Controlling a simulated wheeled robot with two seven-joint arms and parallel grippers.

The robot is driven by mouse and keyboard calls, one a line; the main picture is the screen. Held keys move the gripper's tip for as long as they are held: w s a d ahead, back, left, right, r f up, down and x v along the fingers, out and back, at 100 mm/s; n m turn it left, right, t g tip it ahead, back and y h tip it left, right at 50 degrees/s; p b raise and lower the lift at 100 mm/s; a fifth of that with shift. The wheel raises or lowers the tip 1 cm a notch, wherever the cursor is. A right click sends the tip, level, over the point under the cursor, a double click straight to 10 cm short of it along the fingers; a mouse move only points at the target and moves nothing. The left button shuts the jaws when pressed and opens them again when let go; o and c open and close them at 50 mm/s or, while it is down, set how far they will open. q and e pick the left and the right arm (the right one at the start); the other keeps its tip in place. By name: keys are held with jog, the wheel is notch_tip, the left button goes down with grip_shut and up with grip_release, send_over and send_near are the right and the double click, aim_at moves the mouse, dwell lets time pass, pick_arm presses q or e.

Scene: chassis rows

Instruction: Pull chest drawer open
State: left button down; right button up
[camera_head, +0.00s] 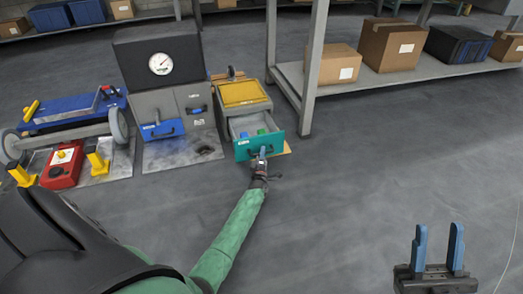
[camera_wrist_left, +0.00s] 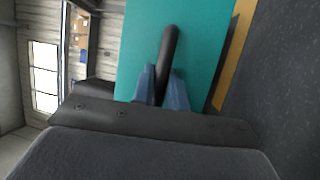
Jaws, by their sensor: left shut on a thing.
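The small chest (camera_head: 243,93) has a yellow top and stands on the floor near a shelf post. Its teal-fronted drawer (camera_head: 243,149) is pulled out, and green and blue items (camera_head: 262,132) show inside. My left gripper (camera_head: 263,152) is at the drawer front. In the left wrist view, its blue fingers (camera_wrist_left: 161,88) are shut on the black handle (camera_wrist_left: 169,55) of the teal front (camera_wrist_left: 207,35). My right gripper (camera_head: 438,248) is at the lower right, with its two blue fingers apart and nothing between them.
Left of the chest stands a grey cabinet (camera_head: 172,105) with a gauge and a blue drawer. A shelf (camera_head: 420,72) with boxes is at the upper right. The floor in front is clear.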

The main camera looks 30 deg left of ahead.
pick_arm(q)
jog(key=shift+s+d, duration=0.3)
jog(key=shift+d, duration=0.1)
jog(key=c, duration=1.4)
grip_release()
jog(key=shift+r, duration=0.1)
